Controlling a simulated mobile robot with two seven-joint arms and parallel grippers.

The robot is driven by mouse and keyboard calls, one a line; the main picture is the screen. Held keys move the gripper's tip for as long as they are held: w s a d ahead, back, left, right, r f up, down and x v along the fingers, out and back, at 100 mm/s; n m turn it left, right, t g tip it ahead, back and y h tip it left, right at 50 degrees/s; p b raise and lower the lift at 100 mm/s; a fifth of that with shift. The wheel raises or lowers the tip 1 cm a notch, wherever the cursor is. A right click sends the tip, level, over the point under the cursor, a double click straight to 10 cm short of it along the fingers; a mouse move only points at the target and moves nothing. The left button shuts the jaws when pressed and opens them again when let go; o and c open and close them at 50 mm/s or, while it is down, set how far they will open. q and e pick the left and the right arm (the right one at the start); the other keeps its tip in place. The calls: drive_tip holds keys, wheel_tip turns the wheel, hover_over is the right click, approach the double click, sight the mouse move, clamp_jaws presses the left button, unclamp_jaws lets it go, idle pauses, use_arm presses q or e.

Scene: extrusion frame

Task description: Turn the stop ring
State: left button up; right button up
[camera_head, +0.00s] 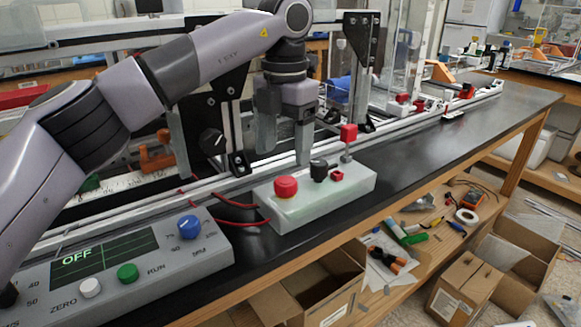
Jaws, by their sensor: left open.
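A round red button (287,187) stands on the left part of a white switch box (318,205). I cannot tell whether the stop ring is this button or its collar. The box also bears a black knob (319,170), a small red part (337,176) and a red-tipped lever (349,133). My left gripper (285,153) points down from above, open and empty, with its fingers apart. In the picture its fingertips show just above and behind the button and black knob; the exact gap is unclear. My right gripper is not in view.
A grey control panel (160,275) with an OFF display, a blue knob (188,227) and a green button (127,273) lies at front left. Red cables (235,222) run beside the white box. Aluminium rails pass behind. The black bench top (420,160) is clear at right.

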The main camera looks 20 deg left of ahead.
sight(286, 180)
use_arm(q)
drive_tip(key=f, duration=0.5)
drive_tip(key=shift+s+f, duration=0.1)
drive_tip(key=shift+s, duration=0.1)
drive_tip(key=shift+f, duration=0.6)
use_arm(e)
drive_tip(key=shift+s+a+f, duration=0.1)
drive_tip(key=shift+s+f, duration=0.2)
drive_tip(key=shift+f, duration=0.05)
use_arm(q)
drive_tip(key=c, duration=1.1)
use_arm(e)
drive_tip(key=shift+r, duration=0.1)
